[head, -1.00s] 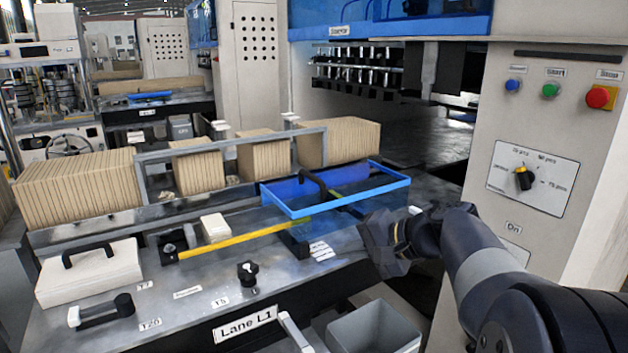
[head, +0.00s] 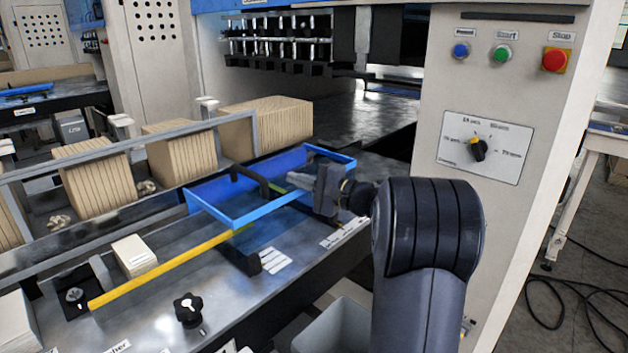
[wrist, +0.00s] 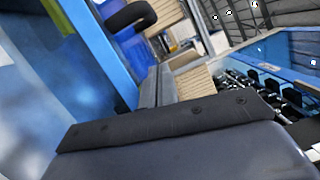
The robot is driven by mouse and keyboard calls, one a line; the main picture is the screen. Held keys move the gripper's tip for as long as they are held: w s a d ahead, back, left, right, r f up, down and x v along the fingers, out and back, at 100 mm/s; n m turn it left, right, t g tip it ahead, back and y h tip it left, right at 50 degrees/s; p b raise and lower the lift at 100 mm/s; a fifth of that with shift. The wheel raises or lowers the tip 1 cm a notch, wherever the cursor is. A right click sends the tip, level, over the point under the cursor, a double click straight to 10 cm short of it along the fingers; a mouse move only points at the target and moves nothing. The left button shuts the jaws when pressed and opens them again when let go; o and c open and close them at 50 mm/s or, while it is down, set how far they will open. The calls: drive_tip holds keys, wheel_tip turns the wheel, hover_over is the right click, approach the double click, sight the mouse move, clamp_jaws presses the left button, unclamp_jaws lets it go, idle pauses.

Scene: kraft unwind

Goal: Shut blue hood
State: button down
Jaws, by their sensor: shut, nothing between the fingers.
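The blue hood (head: 232,222), a blue rim with see-through blue sides, is over the lane deck, its open rim facing up at a tilt. A black bar handle (head: 258,178) shows inside the rim. My gripper (head: 322,188) is shut and empty at the hood's right end, close to the rim; I cannot tell whether they touch. In the wrist view my shut gripper (wrist: 165,122) fills the bottom, with the hood's blue rim (wrist: 98,50) and clear panel at the left. My gripper hides part of the hood's right end.
A yellow bar (head: 160,268) runs along the deck to the hood. Kraft stacks (head: 265,125) stand behind a grey rail (head: 120,148). A control panel (head: 482,148) with buttons stands at the right. A grey bin (head: 335,330) is below the deck edge.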

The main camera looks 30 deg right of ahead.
sight(277, 194)
drive_tip(key=shift+w+a+r+p, duration=0.15)
drive_tip(key=shift+w+a+p, duration=0.05)
drive_tip(key=shift+w+a, duration=0.4)
drive_tip(key=shift+w+a+r+p, duration=0.2)
drive_tip(key=shift+w+a, duration=0.25)
drive_tip(key=shift+a, duration=0.15)
drive_tip(key=shift+s+a+r, duration=0.1)
drive_tip(key=shift+s+a, duration=0.2)
drive_tip(key=shift+a, duration=0.2)
drive_tip(key=shift+s+a+r, duration=0.1)
drive_tip(key=shift+s+a, duration=0.2)
drive_tip(key=shift+a, duration=0.2)
drive_tip(key=shift+s+a+f+p, duration=0.1)
drive_tip(key=shift+a+p, duration=0.25)
drive_tip(key=shift+a, duration=0.05)
